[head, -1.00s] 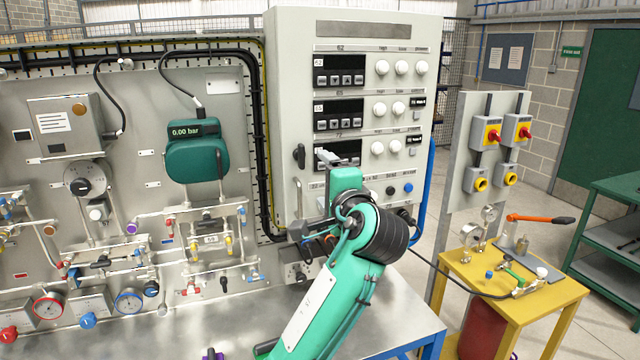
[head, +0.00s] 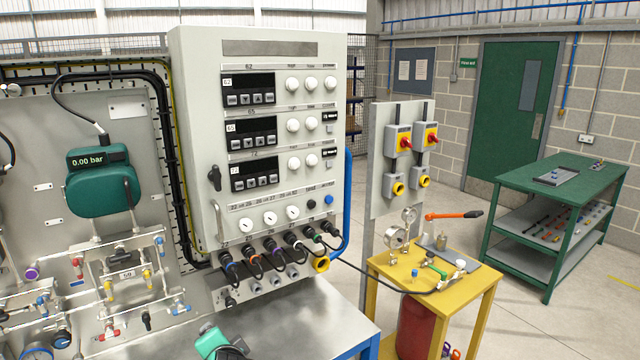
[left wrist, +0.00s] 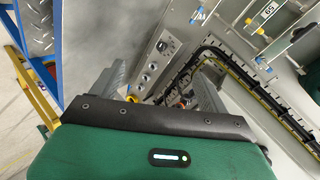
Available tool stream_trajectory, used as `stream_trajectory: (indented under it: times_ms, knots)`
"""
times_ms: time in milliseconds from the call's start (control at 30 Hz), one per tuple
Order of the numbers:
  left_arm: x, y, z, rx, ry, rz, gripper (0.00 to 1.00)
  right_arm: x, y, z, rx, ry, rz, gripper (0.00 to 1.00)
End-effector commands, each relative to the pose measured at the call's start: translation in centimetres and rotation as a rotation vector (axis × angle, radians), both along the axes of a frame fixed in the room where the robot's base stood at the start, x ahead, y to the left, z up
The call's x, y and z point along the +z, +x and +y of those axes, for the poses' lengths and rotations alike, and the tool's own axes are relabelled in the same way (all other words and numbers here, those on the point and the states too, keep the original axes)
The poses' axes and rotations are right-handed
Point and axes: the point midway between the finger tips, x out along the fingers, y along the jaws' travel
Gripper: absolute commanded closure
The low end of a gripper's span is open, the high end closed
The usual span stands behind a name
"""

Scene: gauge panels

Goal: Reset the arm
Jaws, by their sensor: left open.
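My left arm (head: 210,343) shows only as a small green and black piece at the bottom edge of the head view, low in front of the metal bench. Its gripper is not visible there. In the left wrist view my left gripper (left wrist: 154,88) has its two grey fingers spread apart, with nothing seen between them. Its green housing fills the bottom of that view. The grey control cabinet (head: 270,190) stands clear of the arm in the head view. My right gripper is in neither view.
The metal bench top (head: 300,325) is bare at its right end. A yellow table (head: 480,282) with a hand pump stands to the right, beside a post with red and yellow switches (head: 404,140). A green shelf table (head: 560,180) stands farther back. Black cables (head: 165,110) run along the panel.

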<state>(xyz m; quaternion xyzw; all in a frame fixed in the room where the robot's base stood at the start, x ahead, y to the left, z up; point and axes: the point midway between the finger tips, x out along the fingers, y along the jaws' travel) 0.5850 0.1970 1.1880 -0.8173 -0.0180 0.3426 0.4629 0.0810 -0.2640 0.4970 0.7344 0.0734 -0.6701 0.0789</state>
Motion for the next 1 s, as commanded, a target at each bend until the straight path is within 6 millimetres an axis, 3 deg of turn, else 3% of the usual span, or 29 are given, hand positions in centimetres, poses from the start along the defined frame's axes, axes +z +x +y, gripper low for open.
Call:
stream_trajectory:
  times_ms: [33,200,400,500,700,1000]
  knots:
    - [-2.5,-1.8,0.5,0.012,-0.053,0.037,0.22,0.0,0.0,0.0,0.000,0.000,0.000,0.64]
    - [-8.7,-7.7,1.6,0.069,-0.236,0.140,0.22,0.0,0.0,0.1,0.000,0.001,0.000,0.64]
    - [-14.1,-15.7,2.5,0.164,-0.432,0.262,0.22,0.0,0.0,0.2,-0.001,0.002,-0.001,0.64]
    - [-15.8,-19.5,2.8,0.216,-0.516,0.317,0.22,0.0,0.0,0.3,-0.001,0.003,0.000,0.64]
    - [-17.6,-25.2,3.1,0.301,-0.630,0.399,0.22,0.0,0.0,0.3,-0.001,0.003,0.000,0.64]
    - [-19.2,-30.8,3.3,0.400,-0.735,0.487,0.22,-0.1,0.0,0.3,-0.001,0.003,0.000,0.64]
